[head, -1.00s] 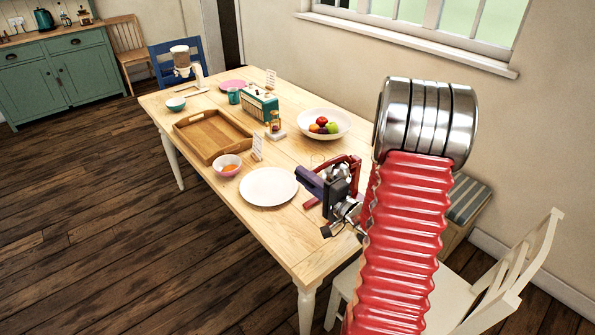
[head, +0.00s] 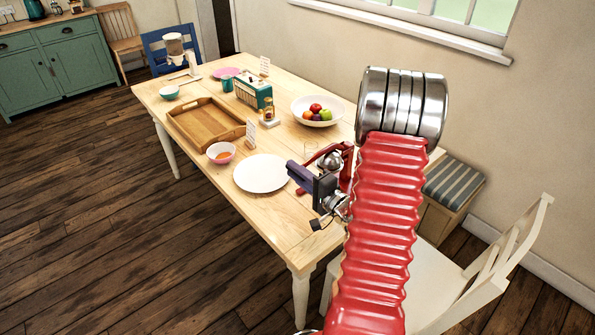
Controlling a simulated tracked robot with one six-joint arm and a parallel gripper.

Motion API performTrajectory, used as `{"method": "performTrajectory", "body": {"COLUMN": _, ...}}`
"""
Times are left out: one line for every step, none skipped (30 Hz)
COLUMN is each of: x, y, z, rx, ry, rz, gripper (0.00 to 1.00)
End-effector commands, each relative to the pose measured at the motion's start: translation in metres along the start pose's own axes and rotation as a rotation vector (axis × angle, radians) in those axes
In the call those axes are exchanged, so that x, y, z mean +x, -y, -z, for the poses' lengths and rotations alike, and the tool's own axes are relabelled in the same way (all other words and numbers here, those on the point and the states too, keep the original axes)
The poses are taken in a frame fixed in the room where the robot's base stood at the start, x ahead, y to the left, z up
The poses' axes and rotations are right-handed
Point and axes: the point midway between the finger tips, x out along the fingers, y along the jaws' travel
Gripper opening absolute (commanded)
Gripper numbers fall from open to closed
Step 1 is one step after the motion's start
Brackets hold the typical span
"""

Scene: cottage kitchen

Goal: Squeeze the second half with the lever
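The red lever juicer (head: 309,187) stands at the near right end of the table, beside the white plate. My arm and gripper hide much of it, and a rounded metal part (head: 332,161) shows at its top. My gripper (head: 303,178) is over the juicer, with purple finger-like parts pointing left from a dark body. I cannot tell whether it is open, shut or touching the lever. No orange half can be made out at the juicer. A bowl (head: 221,153) with something orange in it stands left of the plate.
The white plate (head: 262,173) looks empty. A wooden tray (head: 205,126), a fruit bowl (head: 318,111), a teal radio (head: 253,89) and small cards stand farther back on the table (head: 285,235). A white chair (head: 480,270) and striped bench (head: 454,185) are at the right.

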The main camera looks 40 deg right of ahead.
Motion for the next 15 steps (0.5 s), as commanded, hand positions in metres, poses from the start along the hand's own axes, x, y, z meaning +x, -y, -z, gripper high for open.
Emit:
{"method": "performTrajectory", "body": {"x": -0.0003, "y": -0.0003, "z": -0.0001, "rx": 0.000, "ry": 0.000, "rz": -0.001, "gripper": 0.22}}
{"method": "performTrajectory", "body": {"x": -0.0003, "y": -0.0003, "z": 0.0001, "rx": 0.001, "ry": 0.000, "rz": -0.001, "gripper": 0.24}}
{"method": "performTrajectory", "body": {"x": -0.0004, "y": -0.0002, "z": 0.0001, "rx": 0.001, "ry": -0.001, "rz": -0.001, "gripper": 0.27}}
{"method": "performTrajectory", "body": {"x": -0.0004, "y": -0.0002, "z": 0.0002, "rx": 0.001, "ry": -0.001, "rz": -0.001, "gripper": 0.29}}
{"method": "performTrajectory", "body": {"x": -0.0005, "y": -0.0002, "z": 0.0003, "rx": 0.001, "ry": -0.001, "rz": -0.001, "gripper": 0.32}}
{"method": "performTrajectory", "body": {"x": -0.0005, "y": -0.0001, "z": 0.0004, "rx": 0.001, "ry": -0.001, "rz": 0.000, "gripper": 0.34}}
{"method": "performTrajectory", "body": {"x": -0.0005, "y": -0.0001, "z": 0.0004, "rx": 0.001, "ry": -0.001, "rz": 0.000, "gripper": 0.36}}
{"method": "performTrajectory", "body": {"x": -0.0006, "y": -0.0001, "z": 0.0005, "rx": 0.001, "ry": -0.001, "rz": 0.000, "gripper": 0.36}}
{"method": "performTrajectory", "body": {"x": -0.0006, "y": -0.0001, "z": 0.0006, "rx": 0.001, "ry": -0.002, "rz": 0.000, "gripper": 0.36}}
{"method": "performTrajectory", "body": {"x": -0.0006, "y": -0.0001, "z": 0.0006, "rx": 0.001, "ry": -0.002, "rz": 0.000, "gripper": 0.36}}
{"method": "performTrajectory", "body": {"x": -0.0007, "y": 0.0000, "z": 0.0007, "rx": 0.001, "ry": -0.002, "rz": 0.000, "gripper": 0.36}}
{"method": "performTrajectory", "body": {"x": -0.0007, "y": 0.0000, "z": 0.0008, "rx": 0.001, "ry": -0.002, "rz": 0.000, "gripper": 0.36}}
{"method": "performTrajectory", "body": {"x": -0.0008, "y": 0.0000, "z": 0.0008, "rx": 0.001, "ry": -0.002, "rz": 0.000, "gripper": 0.36}}
{"method": "performTrajectory", "body": {"x": -0.0010, "y": 0.0000, "z": 0.0009, "rx": 0.001, "ry": -0.002, "rz": 0.000, "gripper": 0.36}}
{"method": "performTrajectory", "body": {"x": -0.0016, "y": 0.0000, "z": 0.0010, "rx": 0.001, "ry": -0.003, "rz": 0.000, "gripper": 0.36}}
